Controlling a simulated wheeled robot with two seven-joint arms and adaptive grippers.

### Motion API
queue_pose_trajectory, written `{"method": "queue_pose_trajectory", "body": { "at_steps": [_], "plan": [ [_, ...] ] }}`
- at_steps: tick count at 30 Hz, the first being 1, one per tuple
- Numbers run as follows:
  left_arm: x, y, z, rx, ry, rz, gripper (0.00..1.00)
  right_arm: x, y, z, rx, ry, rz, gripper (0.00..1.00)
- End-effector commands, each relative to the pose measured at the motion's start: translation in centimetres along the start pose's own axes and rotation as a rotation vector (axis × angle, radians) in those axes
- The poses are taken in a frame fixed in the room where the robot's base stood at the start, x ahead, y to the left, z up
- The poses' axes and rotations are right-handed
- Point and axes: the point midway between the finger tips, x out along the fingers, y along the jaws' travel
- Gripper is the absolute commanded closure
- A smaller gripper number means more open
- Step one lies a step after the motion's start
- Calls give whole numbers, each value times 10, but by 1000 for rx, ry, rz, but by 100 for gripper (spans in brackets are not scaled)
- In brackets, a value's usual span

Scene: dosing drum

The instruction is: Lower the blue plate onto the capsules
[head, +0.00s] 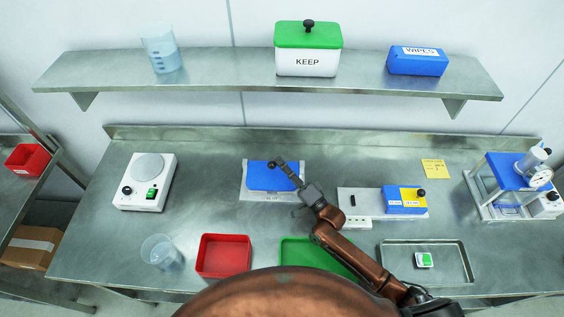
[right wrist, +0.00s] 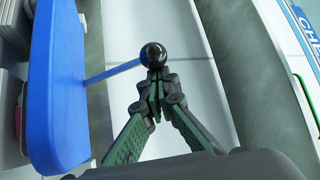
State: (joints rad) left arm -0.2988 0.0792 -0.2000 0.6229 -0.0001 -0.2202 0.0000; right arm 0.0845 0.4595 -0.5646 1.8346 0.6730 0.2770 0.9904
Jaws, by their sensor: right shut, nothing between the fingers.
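The blue plate (head: 261,177) is at the middle of the bench, over a white base (head: 246,192). In the right wrist view the plate (right wrist: 58,85) fills the left side, and a thin blue rod (right wrist: 108,72) runs from it to a black ball knob (right wrist: 153,55). My right gripper (head: 276,163) reaches the plate from the right. Its fingertips (right wrist: 155,78) are together right beside the ball, with nothing held between them; I cannot tell whether they touch it. No capsules show; the plate may hide them. My left gripper is not in view.
A white unit with a blue block (head: 404,206) stands to the right. Red (head: 222,256) and green (head: 295,245) trays lie in front, a metal tray (head: 455,262) front right. A scale (head: 146,183) stands left, a press (head: 497,172) far right. A shelf (head: 220,80) runs above.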

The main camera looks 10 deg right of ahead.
Motion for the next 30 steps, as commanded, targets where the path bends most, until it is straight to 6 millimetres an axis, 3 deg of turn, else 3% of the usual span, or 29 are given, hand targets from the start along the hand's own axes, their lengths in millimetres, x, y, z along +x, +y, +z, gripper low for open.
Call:
{"method": "queue_pose_trajectory", "body": {
  "at_steps": [17,30],
  "plan": [
    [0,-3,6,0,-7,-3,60,1,-4,2,4,-3,0,100],
    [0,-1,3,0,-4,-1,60,24,-73,-23,1,2,-4,100]
  ]
}}
